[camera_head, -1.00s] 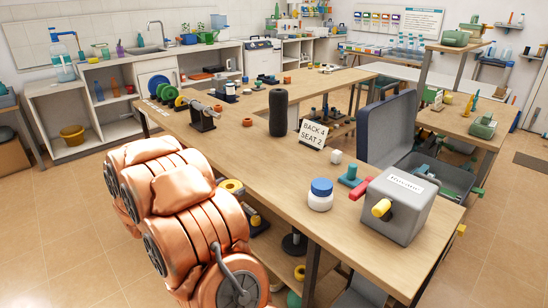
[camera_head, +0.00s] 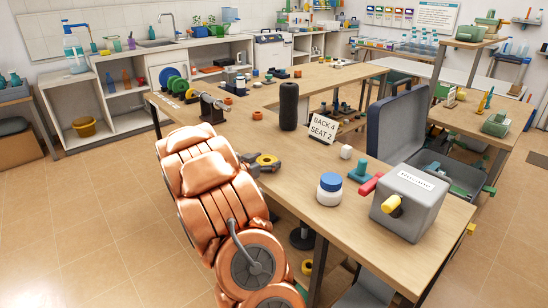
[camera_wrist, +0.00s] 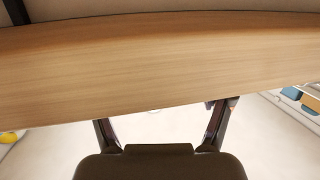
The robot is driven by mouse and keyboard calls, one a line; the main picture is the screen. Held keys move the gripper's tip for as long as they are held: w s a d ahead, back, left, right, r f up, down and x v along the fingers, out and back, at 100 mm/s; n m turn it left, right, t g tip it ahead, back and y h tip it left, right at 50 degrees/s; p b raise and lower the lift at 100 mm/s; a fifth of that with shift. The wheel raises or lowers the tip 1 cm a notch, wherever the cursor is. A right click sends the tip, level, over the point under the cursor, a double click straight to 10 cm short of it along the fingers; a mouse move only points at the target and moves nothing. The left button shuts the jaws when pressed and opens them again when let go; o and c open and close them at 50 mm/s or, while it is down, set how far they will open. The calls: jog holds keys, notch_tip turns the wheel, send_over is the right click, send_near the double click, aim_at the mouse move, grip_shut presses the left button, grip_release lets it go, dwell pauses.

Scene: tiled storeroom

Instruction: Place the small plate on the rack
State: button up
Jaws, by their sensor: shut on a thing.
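A small yellow plate (camera_head: 267,160) with a dark centre is at the end of my arm in the head view. My gripper (camera_head: 258,165) is shut on it, at the left edge of the wooden table. A dark stand (camera_head: 211,111) with a horizontal metal bar and green and yellow discs (camera_head: 188,97) stands farther back on the table, apart from my gripper. I cannot tell for certain that this is the rack. In the wrist view, my gripper's two dark fingers (camera_wrist: 162,125) show spread apart, and the plate cannot be made out between them.
The wooden table (camera_head: 262,197) carries a black cylinder (camera_head: 289,106), a sign (camera_head: 323,128), a blue-lidded jar (camera_head: 330,188) and a grey box (camera_head: 409,203). The tabletop between my gripper and the stand is mostly clear. Open floor lies at the left.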

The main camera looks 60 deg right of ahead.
aim_at(270, 158)
jog(key=shift+s+d, duration=0.15)
jog(key=shift+d, duration=2.1)
jog(key=shift+a, duration=0.15)
jog(key=shift+f, duration=0.2)
jog(key=o, duration=1.6)
jog(key=shift+c, duration=0.2)
jog(key=shift+r, duration=0.15)
jog(key=a+r, duration=0.2)
jog(key=a, duration=0.9)
jog(key=shift+w+a+r, duration=0.15)
jog(key=shift+w+a, duration=0.2)
jog(key=shift+a, duration=0.05)
